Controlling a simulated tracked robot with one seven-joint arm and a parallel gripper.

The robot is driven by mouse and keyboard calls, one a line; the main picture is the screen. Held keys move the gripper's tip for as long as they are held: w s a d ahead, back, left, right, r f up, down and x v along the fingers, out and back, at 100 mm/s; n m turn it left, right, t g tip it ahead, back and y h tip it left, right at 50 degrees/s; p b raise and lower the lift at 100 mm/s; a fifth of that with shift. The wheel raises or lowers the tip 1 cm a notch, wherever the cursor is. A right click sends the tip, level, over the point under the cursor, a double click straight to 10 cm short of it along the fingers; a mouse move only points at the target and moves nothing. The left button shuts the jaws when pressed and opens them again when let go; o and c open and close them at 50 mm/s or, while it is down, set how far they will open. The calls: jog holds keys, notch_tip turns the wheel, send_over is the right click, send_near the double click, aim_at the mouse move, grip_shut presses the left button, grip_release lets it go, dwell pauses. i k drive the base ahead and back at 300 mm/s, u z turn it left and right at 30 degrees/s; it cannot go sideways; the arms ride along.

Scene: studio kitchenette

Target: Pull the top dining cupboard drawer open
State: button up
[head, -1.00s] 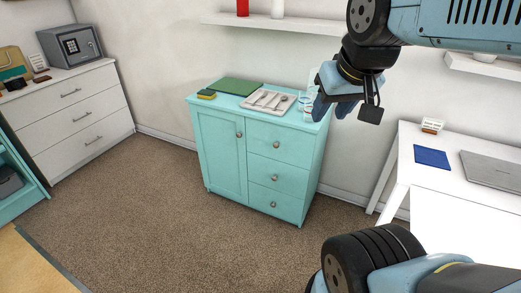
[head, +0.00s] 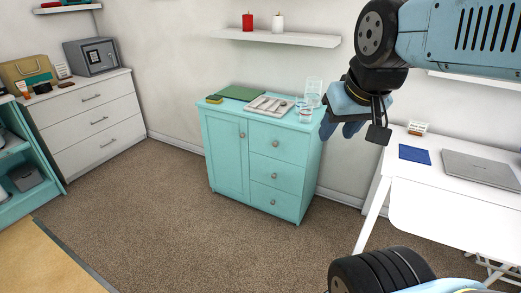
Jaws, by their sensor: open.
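The turquoise dining cupboard (head: 227,163) stands against the wall in the middle of the head view, with a door on its left and three drawers on its right. The top drawer (head: 290,144) is shut and has a round knob (head: 276,143). My gripper (head: 340,130) is open and empty, to the right of the cupboard in the picture and above the height of the top drawer's knob. It is apart from the knob. The cupboard's upper right corner lies close beside it in the picture.
On the cupboard top are a green board (head: 241,93), a yellow sponge (head: 214,99), a cutlery tray (head: 265,104) and clear glasses (head: 304,113). A white desk (head: 432,209) with a laptop (head: 482,168) stands right. The carpet (head: 190,235) before the cupboard is clear.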

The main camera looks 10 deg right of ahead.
aim_at(291, 145)
jog(key=z, duration=0.2)
jog(key=i, duration=0.85)
jog(key=u, duration=0.1)
